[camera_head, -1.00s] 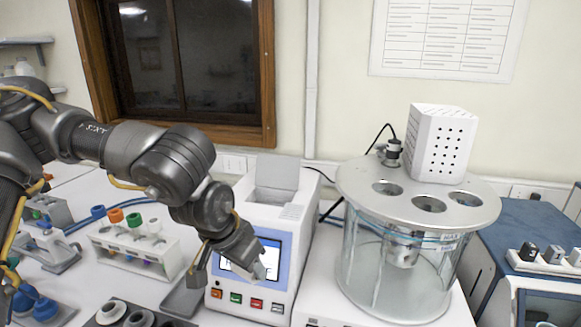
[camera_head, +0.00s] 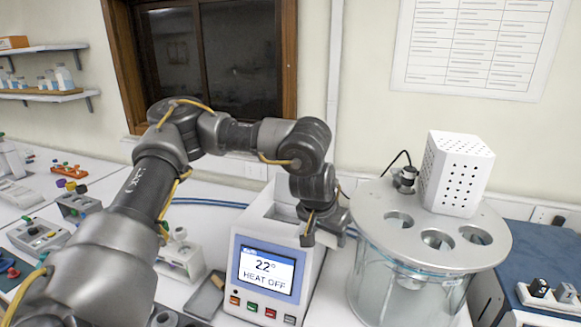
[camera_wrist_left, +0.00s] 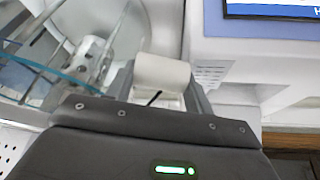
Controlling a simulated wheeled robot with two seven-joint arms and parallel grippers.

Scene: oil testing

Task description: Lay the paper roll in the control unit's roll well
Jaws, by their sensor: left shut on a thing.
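The control unit (camera_head: 248,303) is a white box with a lit screen reading 22° and HEAT OFF, and coloured buttons below. Its top recess, the roll well (camera_head: 284,213), is partly hidden by my left arm. My left gripper (camera_head: 322,232) is over the right side of the unit's top, pointing down. In the left wrist view, the white paper roll (camera_wrist_left: 161,72) is between my left fingers, which are shut on it. The head view does not show the roll clearly. I cannot tell whether it touches the unit. My right gripper is not in view.
A round glass bath (camera_head: 400,290) with a metal lid (camera_head: 375,208) stands close to the right of the unit. A white perforated box (camera_head: 456,172) sits on that lid. A grey tray (camera_head: 207,297) and a tube rack (camera_head: 180,258) are left of the unit.

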